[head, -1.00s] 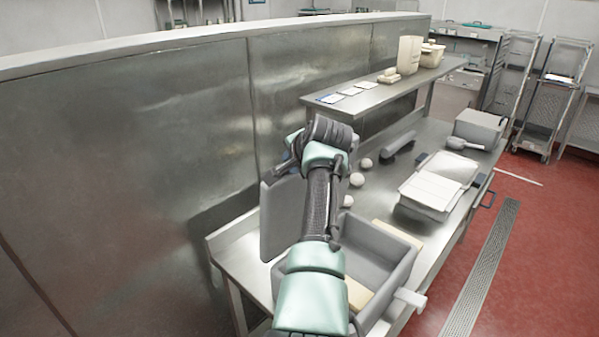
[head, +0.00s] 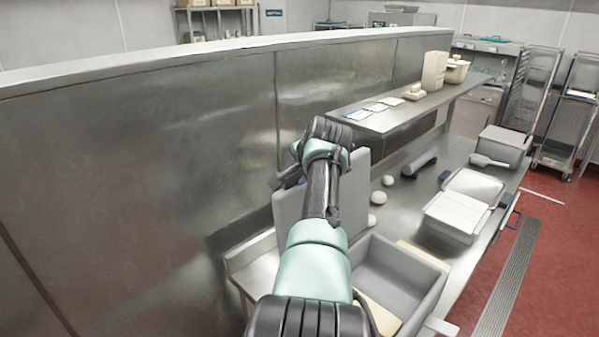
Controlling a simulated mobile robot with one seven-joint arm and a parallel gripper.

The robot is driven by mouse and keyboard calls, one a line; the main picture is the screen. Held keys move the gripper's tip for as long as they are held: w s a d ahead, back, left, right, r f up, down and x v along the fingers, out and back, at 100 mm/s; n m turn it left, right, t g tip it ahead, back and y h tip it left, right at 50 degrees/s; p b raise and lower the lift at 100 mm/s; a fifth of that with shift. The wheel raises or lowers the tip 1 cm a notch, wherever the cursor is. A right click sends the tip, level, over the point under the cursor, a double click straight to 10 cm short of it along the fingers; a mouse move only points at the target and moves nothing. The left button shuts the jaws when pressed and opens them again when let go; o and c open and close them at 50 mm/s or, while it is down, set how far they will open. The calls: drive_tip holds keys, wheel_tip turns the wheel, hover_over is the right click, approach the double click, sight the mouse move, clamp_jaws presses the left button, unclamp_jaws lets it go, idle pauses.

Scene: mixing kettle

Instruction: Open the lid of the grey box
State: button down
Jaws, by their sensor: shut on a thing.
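The grey box (head: 405,268) stands open on the near end of the steel table, with a pale board inside it. Its lid (head: 355,190) stands raised, roughly upright, along the box's left side, near the steel wall. My arm crosses in front and hides part of the lid and box. My gripper (head: 287,177) is at the lid's upper part, shut on the lid; its fingertips are mostly hidden behind my wrist.
The steel table (head: 415,200) holds several pale balls, a dark roller-like object (head: 419,166), white containers (head: 457,213) and a grey bin (head: 503,146). A shelf (head: 385,121) overhangs the back.

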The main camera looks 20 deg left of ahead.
drive_tip(key=shift+s+f, duration=0.1)
drive_tip(key=shift+f, duration=0.2)
drive_tip(key=c, duration=0.9)
unclamp_jaws()
drive_tip(key=shift+f, duration=0.1)
drive_tip(key=shift+s+d, duration=0.1)
drive_tip(key=shift+d, duration=0.1)
drive_tip(key=b+v, duration=0.2)
drive_tip(key=v, duration=0.2)
drive_tip(key=b+v, duration=0.1)
drive_tip(key=v, duration=0.3)
drive_tip(key=b+v, duration=0.2)
drive_tip(key=v, duration=0.3)
drive_tip(key=shift+w+a+r+b, duration=0.15)
drive_tip(key=shift+w+r+b, duration=0.15)
drive_tip(key=shift+r, duration=0.1)
